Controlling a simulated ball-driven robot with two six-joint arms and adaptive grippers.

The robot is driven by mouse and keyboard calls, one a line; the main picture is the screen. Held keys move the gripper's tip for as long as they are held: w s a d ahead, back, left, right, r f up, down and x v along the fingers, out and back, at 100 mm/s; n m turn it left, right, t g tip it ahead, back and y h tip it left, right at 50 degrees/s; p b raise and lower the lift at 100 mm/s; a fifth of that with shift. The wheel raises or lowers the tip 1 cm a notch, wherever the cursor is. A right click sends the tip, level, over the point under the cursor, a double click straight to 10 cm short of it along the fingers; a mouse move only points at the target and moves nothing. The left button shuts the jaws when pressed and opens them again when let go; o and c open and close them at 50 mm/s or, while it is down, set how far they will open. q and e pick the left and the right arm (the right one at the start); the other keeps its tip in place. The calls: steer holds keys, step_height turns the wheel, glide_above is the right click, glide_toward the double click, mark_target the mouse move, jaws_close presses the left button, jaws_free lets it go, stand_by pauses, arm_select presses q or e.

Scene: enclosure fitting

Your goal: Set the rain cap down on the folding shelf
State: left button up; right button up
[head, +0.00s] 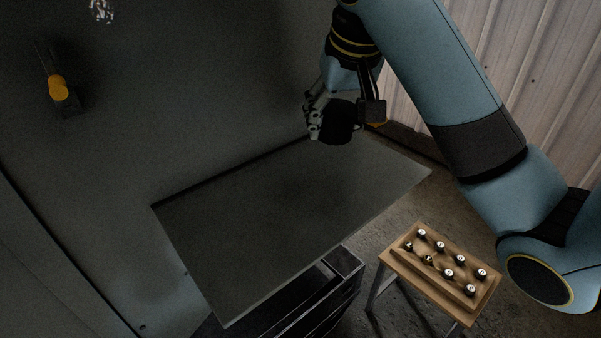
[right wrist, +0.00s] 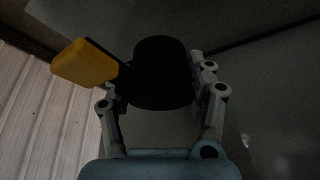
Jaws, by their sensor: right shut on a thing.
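The rain cap (head: 337,122) is a dark, round, cup-like piece; in the right wrist view (right wrist: 161,75) it sits between the two fingers. My right gripper (head: 326,118) is shut on it and holds it near the far right edge of the folding shelf. The folding shelf (head: 270,220) is a flat grey board standing out level from the grey wall. Whether the cap touches the shelf or hangs above it, I cannot tell. My left gripper is not in view.
A yellow-handled lever (head: 58,88) is on the wall at upper left; a yellow handle (right wrist: 84,64) shows beside the cap in the right wrist view. A wooden stool (head: 440,275) with several small fittings stands right of a dark cabinet (head: 335,285). The shelf top looks bare.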

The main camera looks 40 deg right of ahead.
mark_target(300, 188)
steer(key=a, duration=0.1)
steer(key=a+f, duration=0.2)
steer(key=a, duration=0.1)
steer(key=shift+s, duration=0.1)
steer(key=a+f, duration=0.2)
steer(key=shift+a+p, duration=0.35)
steer(key=shift+p, duration=0.05)
steer(key=shift+s+a+f, duration=0.1)
steer(key=shift+s+f, duration=0.05)
steer(key=shift+f, duration=0.05)
step_height(300, 188, down, 3)
steer(key=shift+f+p, duration=0.2)
steer(key=shift+p, duration=0.2)
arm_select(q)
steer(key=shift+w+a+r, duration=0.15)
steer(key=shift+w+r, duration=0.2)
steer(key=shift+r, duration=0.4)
arm_select(e)
steer(key=shift+f, duration=0.2)
steer(key=o, duration=1.4)
steer(key=shift+f, duration=0.1)
